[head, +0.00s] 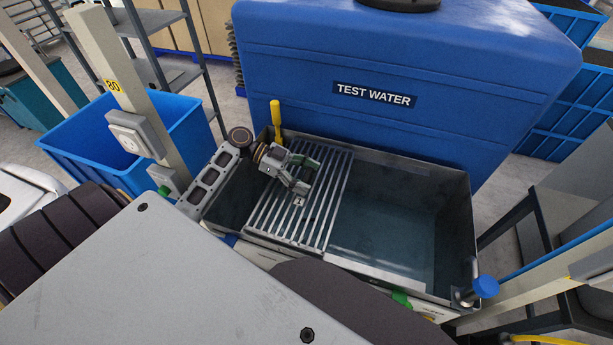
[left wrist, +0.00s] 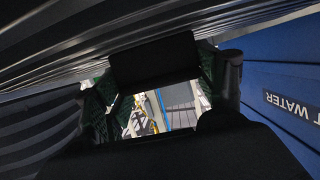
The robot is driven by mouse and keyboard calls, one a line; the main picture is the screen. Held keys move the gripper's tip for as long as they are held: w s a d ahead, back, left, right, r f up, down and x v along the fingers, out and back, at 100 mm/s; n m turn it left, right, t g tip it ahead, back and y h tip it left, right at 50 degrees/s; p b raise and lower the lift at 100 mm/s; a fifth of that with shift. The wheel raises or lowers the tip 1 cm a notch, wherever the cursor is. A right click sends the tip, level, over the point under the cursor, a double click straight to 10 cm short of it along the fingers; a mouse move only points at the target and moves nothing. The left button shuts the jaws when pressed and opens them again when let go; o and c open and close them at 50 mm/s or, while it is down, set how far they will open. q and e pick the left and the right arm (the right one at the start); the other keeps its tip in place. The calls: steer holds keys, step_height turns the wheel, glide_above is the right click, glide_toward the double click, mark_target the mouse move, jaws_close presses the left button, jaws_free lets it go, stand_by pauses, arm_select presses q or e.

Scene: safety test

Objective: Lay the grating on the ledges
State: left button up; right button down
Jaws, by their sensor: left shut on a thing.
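The grating (head: 321,205) is a light metal panel of parallel bars. In the head view it lies across the left-middle part of a metal trough (head: 455,212), spanning from its back side to its front side. I cannot tell whether it rests fully on the ledges, which are hard to make out. My left gripper (head: 302,186) is over the grating's left part and shut on it. In the left wrist view, dark slats fill the upper left and the gripper's fingers (left wrist: 160,95) show close up. My right gripper is not in view.
A large blue tank (head: 400,60) labelled TEST WATER stands behind the trough. A yellow handle (head: 276,113) rises at the trough's back left corner. A post with a socket box (head: 135,135) and a blue bin (head: 185,130) stand at left. The trough's right part is open.

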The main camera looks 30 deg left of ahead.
arm_select(q)
steer(key=o, duration=1.7)
steer(key=shift+r, duration=0.1)
steer(key=shift+r, duration=5)
